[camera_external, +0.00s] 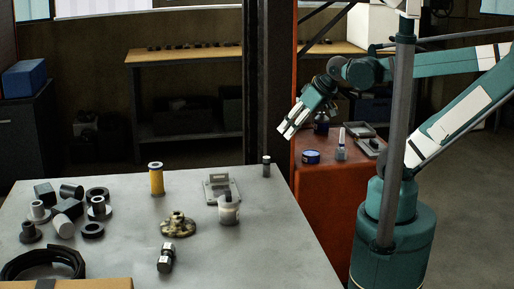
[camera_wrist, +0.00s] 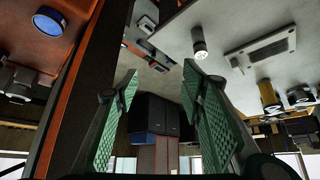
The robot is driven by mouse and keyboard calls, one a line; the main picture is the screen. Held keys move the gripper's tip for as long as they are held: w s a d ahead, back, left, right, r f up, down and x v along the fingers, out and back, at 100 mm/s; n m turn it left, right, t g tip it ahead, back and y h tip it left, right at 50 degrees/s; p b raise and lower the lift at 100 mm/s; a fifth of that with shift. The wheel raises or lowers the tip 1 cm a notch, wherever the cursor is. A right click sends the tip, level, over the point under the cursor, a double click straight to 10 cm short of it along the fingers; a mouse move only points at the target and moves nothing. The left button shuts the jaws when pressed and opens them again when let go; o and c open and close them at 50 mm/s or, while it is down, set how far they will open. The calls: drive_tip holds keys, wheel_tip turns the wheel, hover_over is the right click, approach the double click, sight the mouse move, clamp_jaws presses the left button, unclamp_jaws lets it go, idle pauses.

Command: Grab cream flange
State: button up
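A cream, dark-blotched flange (camera_external: 178,225) lies on the grey table in the external view, right of the middle of the tabletop. It has a wide, uneven base and a raised centre. I cannot make it out with certainty in the wrist view. My gripper (camera_external: 287,131) is raised beyond the table's right edge, well apart from the flange, and points down to the left. The wrist view shows its two green-padded fingers (camera_wrist: 160,70) spread apart with nothing between them.
A dark post (camera_external: 268,75) stands near my gripper. A red cabinet (camera_external: 325,190) stands right.

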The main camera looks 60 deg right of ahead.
idle(0.3)
drive_tip(key=o, duration=1.4)
